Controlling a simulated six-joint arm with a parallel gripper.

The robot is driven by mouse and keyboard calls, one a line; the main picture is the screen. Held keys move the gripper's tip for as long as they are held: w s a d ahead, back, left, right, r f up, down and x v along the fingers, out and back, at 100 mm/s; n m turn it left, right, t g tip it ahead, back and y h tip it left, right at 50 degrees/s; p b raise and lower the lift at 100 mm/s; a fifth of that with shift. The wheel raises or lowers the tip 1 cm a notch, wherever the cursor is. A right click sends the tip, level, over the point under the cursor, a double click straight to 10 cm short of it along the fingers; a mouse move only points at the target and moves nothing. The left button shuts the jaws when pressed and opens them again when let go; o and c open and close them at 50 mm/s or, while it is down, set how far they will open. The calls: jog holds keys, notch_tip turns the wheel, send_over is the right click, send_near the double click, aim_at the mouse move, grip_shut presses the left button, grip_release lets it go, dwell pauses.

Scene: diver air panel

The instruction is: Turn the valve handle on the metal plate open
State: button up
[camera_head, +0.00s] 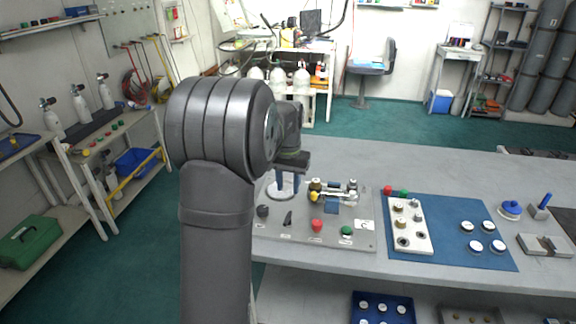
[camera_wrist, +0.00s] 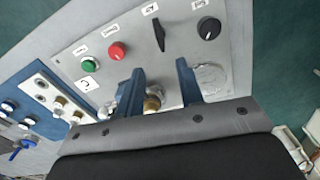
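The metal plate (camera_head: 268,236) lies on the grey bench and also fills the upper wrist view (camera_wrist: 140,22). A black lever handle (camera_head: 288,218) stands on it, between a black knob (camera_head: 262,211) and a red knob (camera_head: 317,225). In the wrist view the black lever (camera_wrist: 158,35) lies beyond my fingertips. My gripper (camera_head: 288,187) is above the plate's back left, near a round white gauge (camera_head: 280,194). Its two blue fingers (camera_wrist: 160,68) are apart, with nothing gripped. A brass fitting (camera_wrist: 152,101) shows between them, partly hidden. I cannot tell which handle is the valve's.
A green knob (camera_head: 347,231) and a brass pipe assembly (camera_head: 335,187) share the plate. To the right, a blue mat (camera_head: 462,260) holds a white fitting block (camera_head: 422,236) and several round caps. A blue-handled tool (camera_head: 541,205) stands farther right. Bare bench lies behind the mat.

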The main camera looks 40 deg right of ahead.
notch_tip(320, 180, up, 7)
send_over(288, 216)
jog(key=shift+f, duration=0.15)
jog(key=shift+f, duration=0.15)
dwell(0.4)
notch_tip(288, 216, down, 17)
jog(key=shift+f, duration=0.1)
dwell(0.5)
